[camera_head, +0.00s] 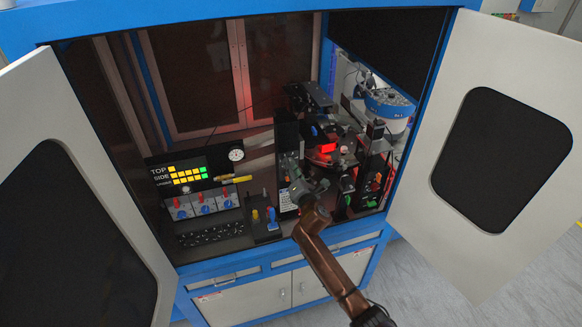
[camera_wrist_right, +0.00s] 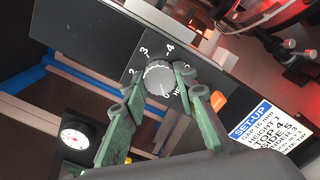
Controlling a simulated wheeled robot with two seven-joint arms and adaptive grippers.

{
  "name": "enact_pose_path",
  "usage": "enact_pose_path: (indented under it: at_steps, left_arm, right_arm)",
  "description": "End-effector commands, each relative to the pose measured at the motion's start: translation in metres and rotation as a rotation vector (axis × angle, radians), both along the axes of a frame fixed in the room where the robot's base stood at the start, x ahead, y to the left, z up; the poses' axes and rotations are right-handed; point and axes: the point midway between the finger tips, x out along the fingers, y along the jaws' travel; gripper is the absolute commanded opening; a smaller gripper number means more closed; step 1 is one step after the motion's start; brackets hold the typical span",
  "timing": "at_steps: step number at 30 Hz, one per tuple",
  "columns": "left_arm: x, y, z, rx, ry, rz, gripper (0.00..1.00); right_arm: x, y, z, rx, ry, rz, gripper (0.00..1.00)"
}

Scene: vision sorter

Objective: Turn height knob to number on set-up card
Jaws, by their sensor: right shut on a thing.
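The grey ridged height knob (camera_wrist_right: 160,77) sits on a dark panel in the right wrist view, with white numbers around it, among them 2, 3 and 4. My right gripper (camera_wrist_right: 158,82) has its green fingers on both sides of the knob and is shut on it. Which number the knob points to is not clear. The set-up card (camera_wrist_right: 268,132), blue-headed and white, is right of the knob and seems to read "HEIGHT 1". In the head view my right gripper (camera_head: 297,187) reaches the dark column and hides the knob. My left gripper is out of view.
An orange part (camera_wrist_right: 218,101) is close beside the right finger. A round gauge (camera_head: 236,155) and a lit TOP/SIDE display (camera_head: 180,173) are to the left. Red-lit machinery (camera_head: 327,149) stands right of the column. Open cabinet doors (camera_head: 462,140) flank the opening.

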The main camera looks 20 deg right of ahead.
Motion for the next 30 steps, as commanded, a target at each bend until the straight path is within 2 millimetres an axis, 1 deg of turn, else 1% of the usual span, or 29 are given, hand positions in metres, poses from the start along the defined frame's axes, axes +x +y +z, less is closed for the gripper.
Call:
enact_pose_path:
  at_steps: [1,5,11,16,23,30]
  left_arm:
    - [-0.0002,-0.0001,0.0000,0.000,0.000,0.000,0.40]
    - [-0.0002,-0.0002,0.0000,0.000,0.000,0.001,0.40]
    - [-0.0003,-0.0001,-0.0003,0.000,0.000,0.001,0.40]
    - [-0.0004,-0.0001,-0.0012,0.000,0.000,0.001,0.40]
    - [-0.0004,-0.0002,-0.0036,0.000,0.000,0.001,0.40]
    - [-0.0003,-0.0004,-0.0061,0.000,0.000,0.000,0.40]
  right_arm:
    - [-0.0001,-0.0003,-0.0004,0.000,0.001,-0.001,0.10]
    - [-0.0001,-0.0004,-0.0005,0.000,0.001,-0.001,0.02]
    - [-0.0001,-0.0004,-0.0007,0.014,0.001,-0.001,0.02]
    - [-0.0001,-0.0002,-0.0009,0.073,0.003,-0.001,0.02]
    - [-0.0001,0.0001,-0.0011,0.237,0.009,-0.001,0.02]
    - [-0.0002,0.0005,-0.0006,0.461,0.016,0.000,0.02]
